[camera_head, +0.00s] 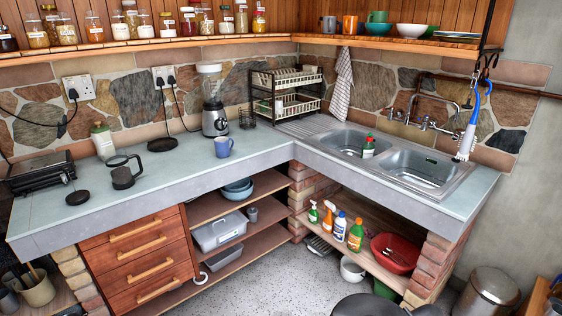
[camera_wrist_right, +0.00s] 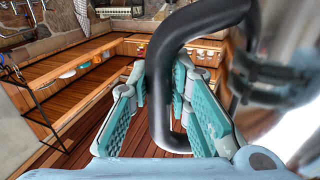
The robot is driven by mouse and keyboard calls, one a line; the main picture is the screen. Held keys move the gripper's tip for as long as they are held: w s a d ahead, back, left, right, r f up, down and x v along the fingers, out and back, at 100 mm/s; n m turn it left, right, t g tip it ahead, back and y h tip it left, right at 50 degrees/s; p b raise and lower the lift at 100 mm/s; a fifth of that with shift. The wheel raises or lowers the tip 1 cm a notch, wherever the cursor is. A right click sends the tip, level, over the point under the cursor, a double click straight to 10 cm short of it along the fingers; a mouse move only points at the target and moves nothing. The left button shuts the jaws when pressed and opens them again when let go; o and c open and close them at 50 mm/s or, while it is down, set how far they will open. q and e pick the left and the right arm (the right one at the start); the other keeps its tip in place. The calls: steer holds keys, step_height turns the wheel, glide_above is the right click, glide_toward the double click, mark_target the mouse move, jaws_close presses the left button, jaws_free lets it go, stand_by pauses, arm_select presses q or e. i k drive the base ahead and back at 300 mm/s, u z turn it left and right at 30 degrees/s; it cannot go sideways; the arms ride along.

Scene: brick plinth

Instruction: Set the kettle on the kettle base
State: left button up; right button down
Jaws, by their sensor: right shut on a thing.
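In the right wrist view, my right gripper (camera_wrist_right: 185,105) is shut on the thick black handle (camera_wrist_right: 165,80) of the kettle. The kettle's shiny metal body (camera_wrist_right: 285,75) shows blurred at the right edge; most of it is out of frame. In the head view, a flat black round base (camera_head: 162,144), which looks like the kettle base, lies on the counter near the wall. A cord runs up from it to the wall socket. Nothing stands on it. Neither gripper nor the kettle shows in the head view.
On the counter (camera_head: 190,166), a dark glass jug (camera_head: 123,175) and a black disc (camera_head: 78,197) lie left of the base. A blender (camera_head: 213,105) and blue mug (camera_head: 223,147) stand to its right. A pale canister (camera_head: 103,141) and black toaster-like appliance (camera_head: 40,174) stand further left.

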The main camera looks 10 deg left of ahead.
mark_target(167, 143)
steer(key=u, duration=0.5)
steer(key=i, duration=1.9)
steer(key=u, duration=1.1)
steer(key=i, duration=0.95)
steer(key=u, duration=0.55)
